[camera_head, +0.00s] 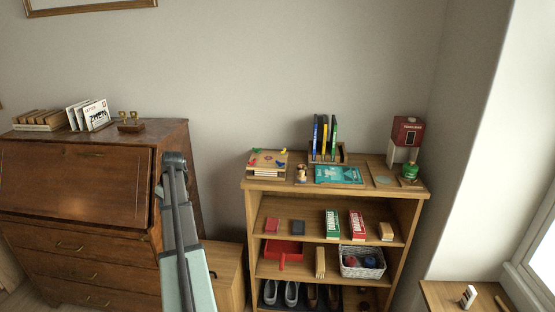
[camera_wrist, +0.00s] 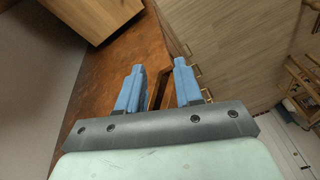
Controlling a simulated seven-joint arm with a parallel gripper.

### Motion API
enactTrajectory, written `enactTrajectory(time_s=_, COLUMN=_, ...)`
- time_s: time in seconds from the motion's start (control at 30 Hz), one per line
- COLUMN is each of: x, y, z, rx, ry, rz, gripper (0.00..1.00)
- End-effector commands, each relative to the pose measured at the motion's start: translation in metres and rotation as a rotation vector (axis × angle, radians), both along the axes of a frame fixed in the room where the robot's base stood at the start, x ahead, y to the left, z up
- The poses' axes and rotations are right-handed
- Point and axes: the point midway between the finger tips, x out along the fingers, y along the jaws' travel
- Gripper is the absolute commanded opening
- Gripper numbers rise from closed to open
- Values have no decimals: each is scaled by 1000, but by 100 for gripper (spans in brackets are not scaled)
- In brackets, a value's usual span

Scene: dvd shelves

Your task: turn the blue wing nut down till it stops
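A small wooden press (camera_head: 267,167) with coloured wing nuts at its corners lies at the left of the shelf unit's top. The press is not in the wrist view. In the head view my arm stands left of the shelf unit, and the fingers cannot be made out.
A brown bureau (camera_head: 75,185) stands at the left. The air above the press is clear.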

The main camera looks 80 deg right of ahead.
Motion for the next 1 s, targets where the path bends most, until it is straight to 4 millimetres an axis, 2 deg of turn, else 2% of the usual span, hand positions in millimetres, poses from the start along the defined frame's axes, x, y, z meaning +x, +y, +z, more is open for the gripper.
enactTrajectory(time_s=0.03, x=-19, y=-23, z=13, rx=-7, ry=-8, rz=-16, gripper=35)
enactTrajectory(time_s=0.2, x=-81, y=-75, z=50, rx=-28, ry=-30, rz=-46, gripper=35)
enactTrajectory(time_s=0.37, x=-147, y=-117, z=87, rx=-51, ry=-48, rz=-74, gripper=35)
enactTrajectory(time_s=0.5, x=-210, y=-148, z=121, rx=-72, ry=-63, rz=-97, gripper=35)
enactTrajectory(time_s=0.7, x=-305, y=-180, z=170, rx=-109, ry=-78, rz=-128, gripper=35)
enactTrajectory(time_s=0.8, x=-350, y=-190, z=193, rx=-126, ry=-82, rz=-141, gripper=35)
enactTrajectory(time_s=0.9, x=-388, y=-196, z=213, rx=-142, ry=-87, rz=-151, gripper=35)
enactTrajectory(time_s=1.0, x=-416, y=-199, z=227, rx=-153, ry=-89, rz=-158, gripper=35)
